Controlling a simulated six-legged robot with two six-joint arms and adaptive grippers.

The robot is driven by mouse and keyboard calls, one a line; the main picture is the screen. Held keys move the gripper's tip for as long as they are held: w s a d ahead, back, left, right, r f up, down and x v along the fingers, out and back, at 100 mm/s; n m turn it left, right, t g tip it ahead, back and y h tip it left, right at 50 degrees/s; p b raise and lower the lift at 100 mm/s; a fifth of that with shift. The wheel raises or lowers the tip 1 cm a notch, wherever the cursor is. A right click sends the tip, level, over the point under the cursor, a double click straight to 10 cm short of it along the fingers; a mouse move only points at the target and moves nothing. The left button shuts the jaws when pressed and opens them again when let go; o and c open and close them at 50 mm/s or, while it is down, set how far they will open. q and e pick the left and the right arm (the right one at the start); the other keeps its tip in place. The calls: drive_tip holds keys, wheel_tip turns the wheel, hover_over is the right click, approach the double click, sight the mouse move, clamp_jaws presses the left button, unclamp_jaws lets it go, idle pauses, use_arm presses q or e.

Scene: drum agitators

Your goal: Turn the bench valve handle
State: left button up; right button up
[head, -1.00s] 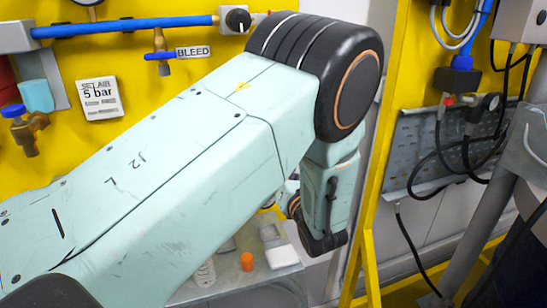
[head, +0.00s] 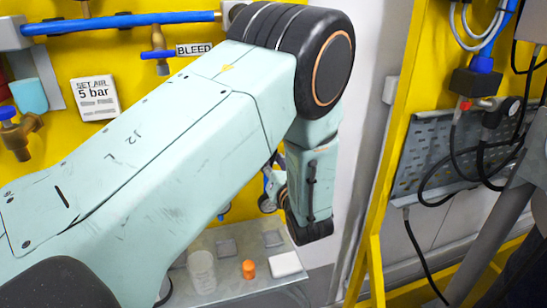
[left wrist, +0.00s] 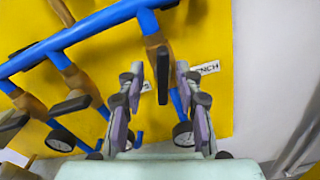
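The bench valve is in the left wrist view, with a brass body (left wrist: 154,44) and a dark lever handle (left wrist: 162,76) hanging down. A partly covered label (left wrist: 207,68) ending in "NCH" is beside it. My left gripper (left wrist: 160,88) is open, with one finger on each side of the handle in this view. Gaps show between handle and fingers; I cannot tell how deep the handle sits. In the head view my left gripper (head: 270,188) is mostly hidden behind my own arm, and the bench valve is hidden too. My right gripper is not in view.
More valves (left wrist: 76,84) on blue pipes and gauges (left wrist: 60,140) are left of the gripper. The head view shows a BLEED valve (head: 158,54), a "5 bar" sign (head: 95,98), and a grey bench (head: 225,290) with an orange cap (head: 249,268) and white block (head: 286,264).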

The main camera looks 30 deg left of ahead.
use_arm(q)
drive_tip(key=shift+w+f, duration=0.15)
drive_tip(key=shift+w, duration=0.25)
drive_tip(key=shift+s, duration=0.4)
drive_tip(key=c, duration=0.6)
drive_tip(key=shift+w+d, duration=0.1)
drive_tip(key=shift+w, duration=0.1)
clamp_jaws()
drive_tip(key=shift+s, duration=0.1)
